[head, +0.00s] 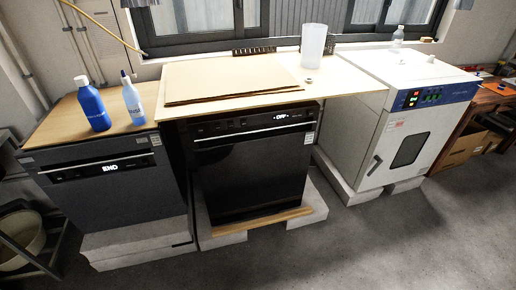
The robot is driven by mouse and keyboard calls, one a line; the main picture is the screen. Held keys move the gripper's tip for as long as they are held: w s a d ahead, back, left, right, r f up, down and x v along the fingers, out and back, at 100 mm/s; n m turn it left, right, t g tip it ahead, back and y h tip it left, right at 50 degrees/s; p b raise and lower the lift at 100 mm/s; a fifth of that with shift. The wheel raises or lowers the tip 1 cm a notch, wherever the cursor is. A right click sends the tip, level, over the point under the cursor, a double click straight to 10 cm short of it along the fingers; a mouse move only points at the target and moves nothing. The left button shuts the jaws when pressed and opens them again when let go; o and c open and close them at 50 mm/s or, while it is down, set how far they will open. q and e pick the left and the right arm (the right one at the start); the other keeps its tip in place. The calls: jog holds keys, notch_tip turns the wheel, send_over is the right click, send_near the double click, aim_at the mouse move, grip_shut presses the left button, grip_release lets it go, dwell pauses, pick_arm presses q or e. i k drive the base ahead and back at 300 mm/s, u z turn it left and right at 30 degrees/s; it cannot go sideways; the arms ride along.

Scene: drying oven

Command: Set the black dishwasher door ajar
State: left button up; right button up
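The black dishwasher (252,168) stands in the middle under a wooden worktop. Its glossy black front door looks shut and upright, with a control strip (254,121) along the top and a lit display reading like "OFF". A light handle strip (252,135) runs just below the controls. A dark grey dishwasher (112,196) with a display reading "END" stands to its left, its door also looking shut. Neither of my grippers shows in the head view.
A white drying oven (411,141) stands to the right. Blue bottles (92,104) stand on the left worktop. A flat board (232,78) and a clear container (314,46) are on the middle worktop. Pale blocks (140,243) support the machines. The grey floor in front is clear.

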aim_at(267, 160)
jog(key=k, duration=0.7)
jog(key=u, duration=0.75)
jog(key=i, duration=0.65)
jog(key=u, duration=0.5)
jog(key=i, duration=0.8)
jog(key=z, duration=0.3)
